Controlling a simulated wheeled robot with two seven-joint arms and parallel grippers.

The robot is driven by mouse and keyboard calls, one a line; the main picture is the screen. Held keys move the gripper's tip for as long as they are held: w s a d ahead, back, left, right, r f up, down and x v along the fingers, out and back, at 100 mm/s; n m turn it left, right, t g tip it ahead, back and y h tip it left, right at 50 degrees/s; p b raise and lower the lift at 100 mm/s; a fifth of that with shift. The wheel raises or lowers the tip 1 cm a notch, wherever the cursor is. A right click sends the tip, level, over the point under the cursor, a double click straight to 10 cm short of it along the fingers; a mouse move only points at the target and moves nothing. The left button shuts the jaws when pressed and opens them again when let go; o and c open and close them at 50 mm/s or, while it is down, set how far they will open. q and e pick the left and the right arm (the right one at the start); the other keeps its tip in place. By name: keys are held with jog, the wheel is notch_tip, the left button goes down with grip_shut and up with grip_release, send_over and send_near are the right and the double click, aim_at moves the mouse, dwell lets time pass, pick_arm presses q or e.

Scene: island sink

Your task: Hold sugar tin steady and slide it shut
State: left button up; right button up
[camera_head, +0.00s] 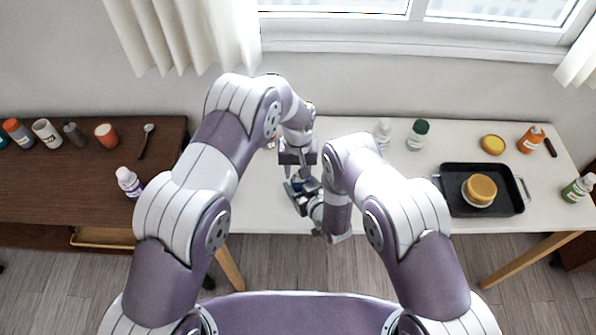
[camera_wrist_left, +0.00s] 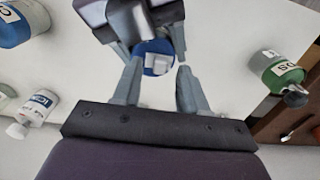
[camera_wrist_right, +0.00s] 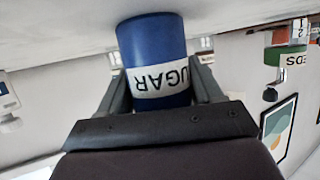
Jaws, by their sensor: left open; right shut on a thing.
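The sugar tin (camera_wrist_right: 155,60) is a blue cylinder with a white "SUGAR" label, upside down in the right wrist view. My right gripper (camera_wrist_right: 160,85) is shut on its sides. In the left wrist view the tin (camera_wrist_left: 148,70) shows from above, with a pale block-like piece on its round blue top. My left gripper (camera_wrist_left: 157,75) is open just above it, a finger on either side; I cannot tell whether they touch the pale piece. In the head view, my left gripper (camera_head: 298,165) is above my right gripper (camera_head: 302,192), and they mostly hide the tin.
A brown table (camera_head: 60,180) with several jars adjoins at left. The white table's front middle is clear.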

aim_at(298, 176)
pick_arm(q)
notch_tip(298, 176, up, 11)
jog(key=shift+f, duration=0.1)
pick_arm(e)
jog(key=o, duration=1.2)
